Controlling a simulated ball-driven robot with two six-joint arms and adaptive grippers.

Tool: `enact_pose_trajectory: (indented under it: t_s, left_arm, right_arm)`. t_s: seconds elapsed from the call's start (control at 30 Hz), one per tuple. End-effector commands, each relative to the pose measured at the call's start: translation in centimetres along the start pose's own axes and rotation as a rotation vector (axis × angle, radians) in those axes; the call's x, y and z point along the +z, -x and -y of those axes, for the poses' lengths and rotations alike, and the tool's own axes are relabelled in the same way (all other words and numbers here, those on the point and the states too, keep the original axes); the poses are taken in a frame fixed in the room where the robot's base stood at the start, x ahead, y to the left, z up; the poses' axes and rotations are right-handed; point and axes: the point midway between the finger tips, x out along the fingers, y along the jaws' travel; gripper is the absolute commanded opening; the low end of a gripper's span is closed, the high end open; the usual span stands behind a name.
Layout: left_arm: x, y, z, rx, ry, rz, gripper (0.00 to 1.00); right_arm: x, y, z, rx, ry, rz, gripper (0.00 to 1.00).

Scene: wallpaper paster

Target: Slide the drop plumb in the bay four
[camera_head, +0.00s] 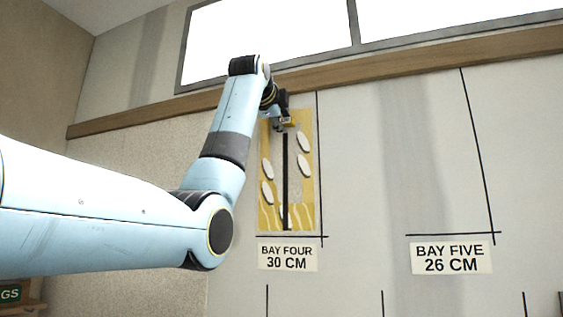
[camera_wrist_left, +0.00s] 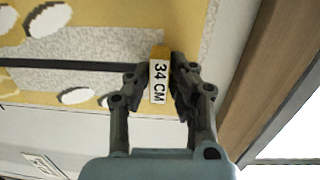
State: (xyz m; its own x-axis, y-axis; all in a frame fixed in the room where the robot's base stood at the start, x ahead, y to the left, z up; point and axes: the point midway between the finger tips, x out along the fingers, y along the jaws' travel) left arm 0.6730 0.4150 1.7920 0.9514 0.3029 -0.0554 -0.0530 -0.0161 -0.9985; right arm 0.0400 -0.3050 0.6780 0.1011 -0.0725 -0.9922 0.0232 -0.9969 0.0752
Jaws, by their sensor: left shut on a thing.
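The drop (camera_head: 304,170) is a yellow and speckled grey strip with white ovals, hanging on the wall above the bay four label. A black stripe (camera_head: 285,180) runs down its middle. Its right edge is a little left of the black plumb line (camera_head: 319,150), with a narrow gap, slightly wider towards the bottom. My left gripper (camera_head: 284,122) is at the top of the drop. In the left wrist view its fingers (camera_wrist_left: 161,68) are shut on a yellow tab with a white "34 CM" label (camera_wrist_left: 159,83). My right gripper is out of view.
The bay four label (camera_head: 287,257) reads 30 CM, below a short horizontal line. The bay five label (camera_head: 450,258) reads 26 CM, with bare wall between. A wooden rail (camera_head: 420,58) runs above, under a bright window (camera_head: 270,40).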

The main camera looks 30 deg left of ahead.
Motion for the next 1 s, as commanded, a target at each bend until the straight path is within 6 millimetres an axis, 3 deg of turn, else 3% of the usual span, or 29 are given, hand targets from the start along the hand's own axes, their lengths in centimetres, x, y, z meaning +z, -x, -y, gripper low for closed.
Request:
enact_pose_trajectory:
  t_s: [0.07, 0.1, 0.3, 0.67, 1.0]
  left_arm:
    - [0.0, 0.0, 0.0, -0.001, 0.000, 0.000, 0.00]
    - [0.0, 0.0, 0.0, -0.001, 0.000, 0.000, 0.22]
    - [0.0, 0.0, 0.0, 0.000, 0.000, 0.000, 0.47]
    - [0.0, 0.7, 0.0, 0.000, 0.000, 0.000, 0.47]
    - [0.0, 7.8, 0.1, -0.004, 0.000, 0.000, 0.47]
  right_arm:
    - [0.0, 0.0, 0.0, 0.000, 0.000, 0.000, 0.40]
    - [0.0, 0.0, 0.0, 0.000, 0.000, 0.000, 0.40]
    - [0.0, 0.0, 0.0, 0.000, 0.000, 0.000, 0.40]
    - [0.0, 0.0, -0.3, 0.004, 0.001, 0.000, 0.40]
    - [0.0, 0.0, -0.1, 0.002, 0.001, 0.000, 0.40]
